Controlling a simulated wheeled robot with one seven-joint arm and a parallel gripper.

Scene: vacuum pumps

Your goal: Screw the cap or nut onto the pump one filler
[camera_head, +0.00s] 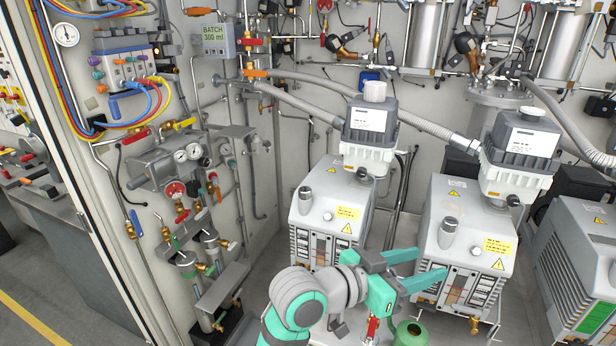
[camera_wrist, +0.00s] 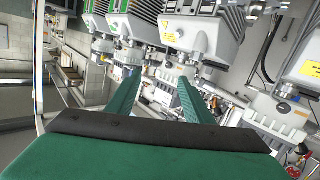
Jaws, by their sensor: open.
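Two light grey pumps stand side by side in the head view, a left pump (camera_head: 327,243) and a right pump (camera_head: 465,255). I cannot tell which is pump one. Each has a grey upright cylinder on top, which may be the filler: one on the left pump (camera_head: 305,200), one on the right pump (camera_head: 448,230). I cannot make out a loose cap or nut. My gripper (camera_head: 432,263) is open, its green fingers in front of the right pump's lower left side. In the wrist view my gripper (camera_wrist: 158,76) has nothing visible between its fingers.
Dark and white filter housings (camera_head: 368,135) (camera_head: 522,150) rise behind the pumps, joined to grey hoses (camera_head: 425,124). A third pump (camera_head: 580,265) stands at right. A green container (camera_head: 410,333) is below my gripper. Pipes and gauges (camera_head: 190,153) line the left wall.

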